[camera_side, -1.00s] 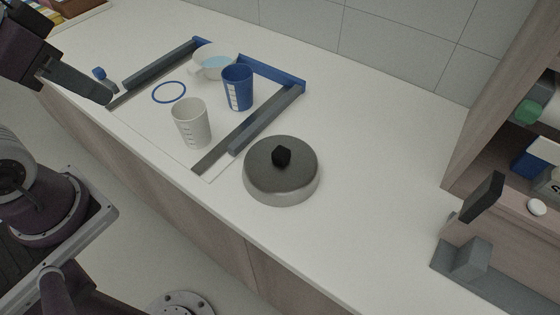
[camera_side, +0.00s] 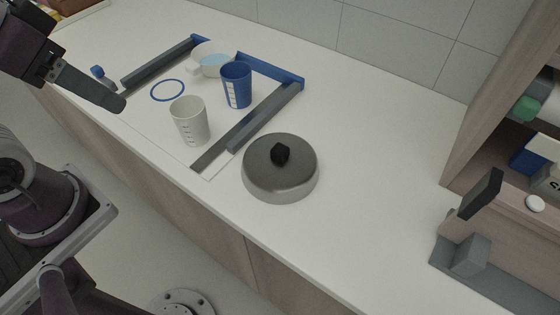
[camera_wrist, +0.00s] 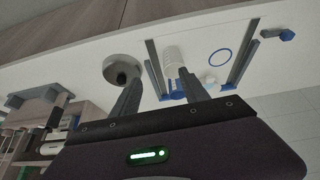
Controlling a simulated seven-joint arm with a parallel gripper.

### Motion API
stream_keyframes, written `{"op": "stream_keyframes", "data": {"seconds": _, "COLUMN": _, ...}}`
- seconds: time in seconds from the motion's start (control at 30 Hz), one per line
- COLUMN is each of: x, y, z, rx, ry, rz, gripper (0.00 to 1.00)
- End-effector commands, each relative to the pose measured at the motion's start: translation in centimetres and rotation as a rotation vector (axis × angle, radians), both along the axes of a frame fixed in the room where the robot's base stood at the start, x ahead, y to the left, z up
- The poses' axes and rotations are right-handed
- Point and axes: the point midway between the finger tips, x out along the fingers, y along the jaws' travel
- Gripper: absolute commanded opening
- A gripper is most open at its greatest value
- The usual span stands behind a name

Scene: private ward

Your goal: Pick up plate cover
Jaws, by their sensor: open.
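The plate cover (camera_side: 279,177) is a round grey metal lid with a black knob on top. It rests on the white counter, just right of the framed area in the side view. In the wrist view the plate cover (camera_wrist: 119,64) shows at upper left, partly behind a finger. My gripper (camera_wrist: 162,90) is open, its two fingers spread apart with nothing between them touching. In the side view, one finger of my gripper (camera_side: 118,103) shows at the left, well away from the cover. The other finger is not clearly visible there.
Left of the cover, a grey-and-blue frame (camera_side: 262,118) surrounds a white measuring cup (camera_side: 190,122), a blue cup (camera_side: 236,86), a white bowl (camera_side: 208,56) and a blue ring (camera_side: 167,90). A wooden shelf (camera_side: 486,125) stands at right. The counter behind and right of the cover is clear.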

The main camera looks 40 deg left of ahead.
Motion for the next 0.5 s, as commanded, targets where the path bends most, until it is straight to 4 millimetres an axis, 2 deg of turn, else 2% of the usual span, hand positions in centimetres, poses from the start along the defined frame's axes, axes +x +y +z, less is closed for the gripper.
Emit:
{"op": "stream_keyframes", "data": {"seconds": 0.07, "x": 0.5, "y": -1.7, "z": -0.9, "rx": -0.092, "ry": 0.111, "rz": 0.040, "gripper": 0.53}}
{"op": "stream_keyframes", "data": {"seconds": 0.17, "x": 1.8, "y": -5.6, "z": -2.3, "rx": -0.315, "ry": 0.356, "rz": 0.159, "gripper": 0.53}}
{"op": "stream_keyframes", "data": {"seconds": 0.27, "x": 4.3, "y": -9.7, "z": -3.3, "rx": -0.569, "ry": 0.625, "rz": 0.343, "gripper": 0.53}}
{"op": "stream_keyframes", "data": {"seconds": 0.3, "x": 5.8, "y": -11.1, "z": -3.7, "rx": -0.673, "ry": 0.731, "rz": 0.433, "gripper": 0.53}}
{"op": "stream_keyframes", "data": {"seconds": 0.4, "x": 10.2, "y": -13.5, "z": -5.3, "rx": -0.913, "ry": 0.966, "rz": 0.682, "gripper": 0.53}}
{"op": "stream_keyframes", "data": {"seconds": 0.5, "x": 14.3, "y": -14.4, "z": -7.5, "rx": -1.098, "ry": 1.129, "rz": 0.914, "gripper": 0.53}}
